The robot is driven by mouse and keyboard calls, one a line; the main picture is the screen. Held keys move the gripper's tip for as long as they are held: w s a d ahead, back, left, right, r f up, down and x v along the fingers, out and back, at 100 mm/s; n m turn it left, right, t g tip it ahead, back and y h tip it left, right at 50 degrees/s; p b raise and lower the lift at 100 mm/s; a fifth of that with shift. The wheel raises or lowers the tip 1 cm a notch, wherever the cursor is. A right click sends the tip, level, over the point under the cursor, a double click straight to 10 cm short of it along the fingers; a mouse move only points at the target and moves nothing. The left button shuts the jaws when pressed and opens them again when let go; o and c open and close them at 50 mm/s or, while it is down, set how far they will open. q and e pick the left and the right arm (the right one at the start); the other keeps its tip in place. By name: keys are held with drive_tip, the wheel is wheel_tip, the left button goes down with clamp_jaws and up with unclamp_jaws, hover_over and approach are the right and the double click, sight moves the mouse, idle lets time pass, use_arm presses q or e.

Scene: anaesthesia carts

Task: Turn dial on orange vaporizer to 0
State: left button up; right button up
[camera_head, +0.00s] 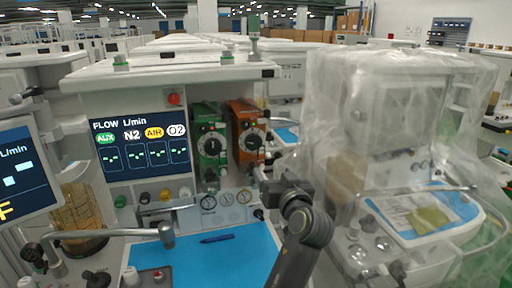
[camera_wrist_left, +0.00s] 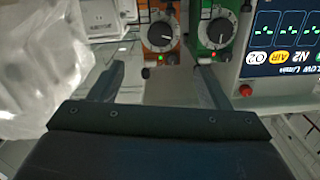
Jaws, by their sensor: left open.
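The orange vaporizer (camera_head: 240,112) stands to the right of the green vaporizer (camera_head: 206,112) on the cart in the head view. Its round black dial (camera_head: 251,140) has a white scale ring and faces forward; I cannot read its setting. My left gripper (camera_head: 272,188) is below the orange vaporizer and apart from it. In the left wrist view, which is upside down, the orange vaporizer (camera_wrist_left: 150,54) and its dial (camera_wrist_left: 160,36) show beyond the open, empty fingers of my left gripper (camera_wrist_left: 160,75). My right gripper is not in view.
A flow display (camera_head: 140,145) is left of the vaporizers, with gauges (camera_head: 226,199) below them. A blue work surface (camera_head: 245,250) holds a dark blue pen (camera_head: 217,239). A plastic-covered cart (camera_head: 385,110) stands close on the right.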

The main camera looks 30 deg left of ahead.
use_arm(q)
drive_tip(key=p, duration=0.6)
approach(255, 143)
drive_tip(key=x, duration=0.7)
drive_tip(key=shift+a, duration=0.15)
drive_tip(key=shift+x, duration=0.75)
drive_tip(key=c, duration=1)
drive_tip(key=shift+o, duration=0.2)
